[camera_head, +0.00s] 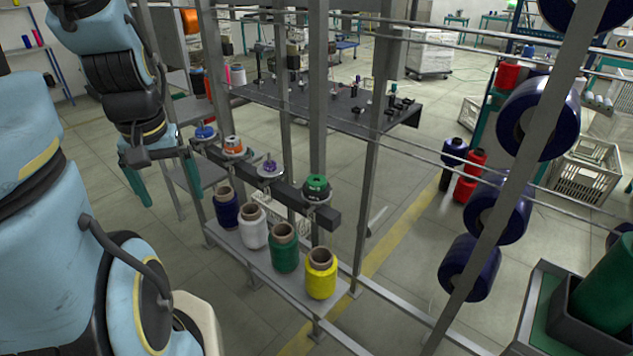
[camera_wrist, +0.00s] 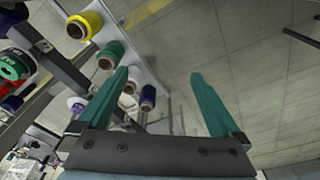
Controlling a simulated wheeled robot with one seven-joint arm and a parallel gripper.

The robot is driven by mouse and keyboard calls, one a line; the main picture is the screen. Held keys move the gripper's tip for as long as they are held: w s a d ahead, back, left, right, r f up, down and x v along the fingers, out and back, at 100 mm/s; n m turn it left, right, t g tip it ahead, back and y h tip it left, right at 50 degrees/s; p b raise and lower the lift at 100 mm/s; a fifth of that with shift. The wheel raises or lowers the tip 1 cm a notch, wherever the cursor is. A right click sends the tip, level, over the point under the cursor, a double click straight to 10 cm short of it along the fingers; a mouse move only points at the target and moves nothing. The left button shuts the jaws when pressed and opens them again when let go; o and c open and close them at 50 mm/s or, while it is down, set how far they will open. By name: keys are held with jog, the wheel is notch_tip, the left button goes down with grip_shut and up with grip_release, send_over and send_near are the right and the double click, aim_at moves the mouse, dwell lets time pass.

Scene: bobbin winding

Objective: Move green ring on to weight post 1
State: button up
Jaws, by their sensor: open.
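The green ring (camera_head: 317,184) sits on the post at the near right end of a dark rail (camera_head: 250,178). In the wrist view the green ring (camera_wrist: 12,68) shows at the left edge. Further along the rail are posts with a purple piece (camera_head: 269,166), an orange ring (camera_head: 233,144) and a blue ring (camera_head: 205,132). No number shows, so I cannot tell which is weight post 1. My gripper (camera_head: 164,189) is open and empty, left of the rail's far end and well apart from the green ring. Its teal fingers (camera_wrist: 160,75) are spread in the wrist view.
Blue, white, green and yellow thread spools (camera_head: 320,273) stand on a shelf (camera_head: 245,250) below the rail. Grey upright bars (camera_head: 369,150) and thin horizontal rods stand close around the posts. Large blue spools (camera_head: 470,268) hang at right. A dark table (camera_head: 340,112) stands behind.

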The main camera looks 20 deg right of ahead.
jog(key=shift+c, duration=1.4)
jog(key=w+d+r+m+h+p, duration=0.1)
jog(key=w+m, duration=0.4)
jog(key=w, duration=1.4)
jog(key=w+d+r+m+h, duration=0.1)
jog(key=w+m, duration=0.5)
jog(key=w, duration=1.4)
jog(key=shift+w+d+r+h+p, duration=0.15)
jog(key=shift+d+r+h+p, duration=0.35)
jog(key=shift+r, duration=0.45)
